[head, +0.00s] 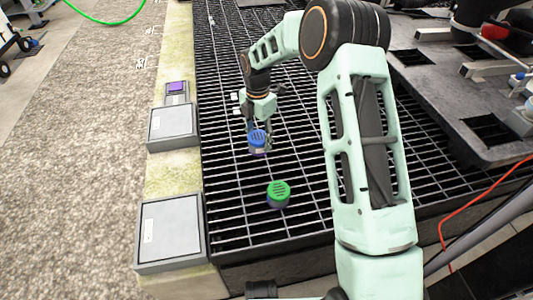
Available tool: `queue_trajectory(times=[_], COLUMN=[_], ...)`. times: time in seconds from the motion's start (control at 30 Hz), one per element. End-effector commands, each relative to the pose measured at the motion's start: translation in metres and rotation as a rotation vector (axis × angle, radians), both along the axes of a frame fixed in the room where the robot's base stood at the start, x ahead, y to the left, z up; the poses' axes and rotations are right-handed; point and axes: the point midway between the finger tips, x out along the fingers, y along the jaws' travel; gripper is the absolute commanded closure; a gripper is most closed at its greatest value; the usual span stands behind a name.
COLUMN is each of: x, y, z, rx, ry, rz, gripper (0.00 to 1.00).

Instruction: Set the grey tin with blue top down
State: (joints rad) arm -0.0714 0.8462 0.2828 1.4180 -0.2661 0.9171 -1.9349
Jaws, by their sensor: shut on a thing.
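A grey tin with a blue top (257,140) is at my gripper (258,130), over the dark metal grating. My gripper is shut on this tin, and the fingers are small and partly hidden behind the blue top. I cannot tell whether the tin's base touches the grating. A second tin with a green top (278,193) and a bluish body stands on the grating, nearer to me and a little to the right, apart from the held tin.
The slatted grating (236,215) has free room around both tins. Small white pieces (235,97) lie left of my gripper. Grey boxes (171,229) line the left ledge, one with a purple block (176,87) beyond it. A dark bench (440,85) stands at right.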

Motion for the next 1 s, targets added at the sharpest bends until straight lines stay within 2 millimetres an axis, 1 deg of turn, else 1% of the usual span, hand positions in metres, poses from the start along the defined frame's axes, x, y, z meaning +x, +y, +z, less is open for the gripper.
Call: queue_trajectory(times=[0.03,0.27,0.4,0.5,0.57,0.83,0.97,1.0], x=[0.000,-0.002,-0.006,-0.006,-0.006,-0.005,-0.005,-0.005], y=[-0.005,-0.015,-0.028,-0.026,-0.026,-0.027,-0.026,-0.026], z=[-0.007,-0.017,-0.035,-0.054,-0.061,-0.061,-0.065,-0.065], rx=[0.001,0.000,-0.001,0.000,0.000,0.001,0.000,0.000], ry=[-0.002,-0.003,0.000,0.000,-0.001,-0.004,-0.003,-0.003], rz=[-0.002,-0.002,-0.004,0.000,-0.001,-0.001,-0.002,-0.002], gripper=[0.82,0.82,0.82,0.82,0.82,0.82,0.82,0.48])
